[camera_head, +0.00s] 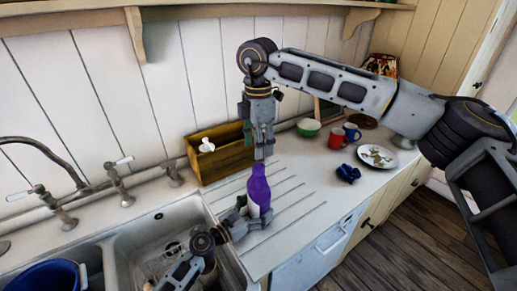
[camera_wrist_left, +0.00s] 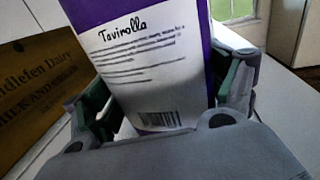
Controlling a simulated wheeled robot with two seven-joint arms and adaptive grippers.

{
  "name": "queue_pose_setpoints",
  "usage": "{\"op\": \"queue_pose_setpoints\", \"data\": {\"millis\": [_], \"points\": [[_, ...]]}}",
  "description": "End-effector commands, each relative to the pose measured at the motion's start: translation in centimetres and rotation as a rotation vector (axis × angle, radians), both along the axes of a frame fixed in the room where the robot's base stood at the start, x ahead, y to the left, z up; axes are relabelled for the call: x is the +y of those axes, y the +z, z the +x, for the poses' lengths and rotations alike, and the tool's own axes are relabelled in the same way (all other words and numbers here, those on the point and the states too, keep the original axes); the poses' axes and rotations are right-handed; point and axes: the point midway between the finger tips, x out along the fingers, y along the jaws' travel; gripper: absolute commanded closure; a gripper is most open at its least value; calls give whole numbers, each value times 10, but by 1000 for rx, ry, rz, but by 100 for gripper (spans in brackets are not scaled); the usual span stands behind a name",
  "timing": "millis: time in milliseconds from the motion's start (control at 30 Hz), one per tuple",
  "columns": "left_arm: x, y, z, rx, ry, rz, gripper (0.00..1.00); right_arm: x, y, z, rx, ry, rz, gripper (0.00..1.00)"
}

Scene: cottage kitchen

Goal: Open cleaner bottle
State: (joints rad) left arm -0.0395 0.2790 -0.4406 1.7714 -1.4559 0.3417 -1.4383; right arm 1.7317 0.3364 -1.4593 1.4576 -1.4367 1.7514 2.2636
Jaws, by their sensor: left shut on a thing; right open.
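The cleaner bottle (camera_head: 260,188) is purple with a white label and stands on the ribbed draining board beside the sink. In the left wrist view, the bottle (camera_wrist_left: 145,65) fills the space between the fingers, its label reading "Tavirolla". My left gripper (camera_head: 250,218) is shut on the lower part of the bottle. My right gripper (camera_head: 263,150) is open and points down just above the bottle's narrow top. Whether its fingertips touch the top, I cannot tell. The bottle's top is out of the left wrist view.
A wooden box (camera_head: 230,163) with a white object (camera_head: 207,145) stands behind the bottle. A green bowl (camera_head: 309,127), red mug (camera_head: 337,138), blue mug (camera_head: 352,132), plate (camera_head: 377,157) and dark blue item (camera_head: 348,173) lie right. The sink (camera_head: 122,254) holds a blue bucket (camera_head: 45,275).

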Motion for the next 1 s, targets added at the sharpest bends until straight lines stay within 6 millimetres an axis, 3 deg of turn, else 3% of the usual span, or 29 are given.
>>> {"op": "queue_pose_setpoints", "data": {"millis": [400, 1000], "points": [[0, 0, 0, 1, 0, -1, 82, 0, 0, 1, 1, -231, -1, 49], [0, 0, 0, 1, 0, -1, 82, -1, -3, 1, 1, -253, -1, 49]]}}
